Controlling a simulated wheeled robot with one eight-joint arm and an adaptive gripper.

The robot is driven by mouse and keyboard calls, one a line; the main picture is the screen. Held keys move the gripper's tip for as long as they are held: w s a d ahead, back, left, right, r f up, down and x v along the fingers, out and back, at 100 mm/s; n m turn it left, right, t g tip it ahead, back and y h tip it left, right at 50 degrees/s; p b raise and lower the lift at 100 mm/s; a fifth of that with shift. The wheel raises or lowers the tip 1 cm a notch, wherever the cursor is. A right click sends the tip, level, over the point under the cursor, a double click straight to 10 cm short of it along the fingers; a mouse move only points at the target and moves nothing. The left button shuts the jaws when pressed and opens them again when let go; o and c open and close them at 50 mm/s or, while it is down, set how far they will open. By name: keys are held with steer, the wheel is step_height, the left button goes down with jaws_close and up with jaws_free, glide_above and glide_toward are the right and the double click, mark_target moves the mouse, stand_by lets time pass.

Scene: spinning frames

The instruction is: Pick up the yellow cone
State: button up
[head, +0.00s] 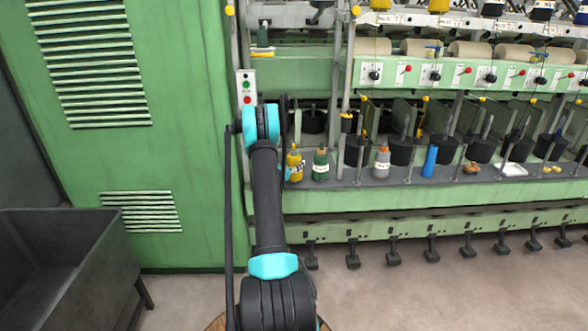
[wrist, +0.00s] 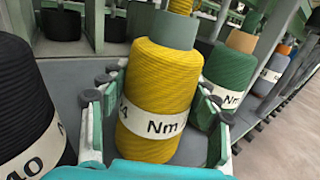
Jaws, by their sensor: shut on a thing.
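The yellow cone (wrist: 160,85) is a spool of yellow yarn with a white label band and a grey-green tube top. It stands upright between the fingers of my gripper (wrist: 155,125) in the wrist view, with fingers on its left and right sides. My gripper is shut on it. In the head view the yellow cone (head: 294,163) shows on the green machine's ledge, partly hidden by my arm. I cannot tell whether its base touches the ledge.
A green cone (head: 320,165) stands close on the right, also in the wrist view (wrist: 229,77). A black cone (wrist: 30,105) is close on the left. A grey cone (head: 382,162) and a blue cylinder (head: 430,161) stand farther right. A dark bin (head: 70,265) is at left.

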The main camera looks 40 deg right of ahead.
step_height(320, 180, up, 20)
stand_by(0.7)
stand_by(0.5)
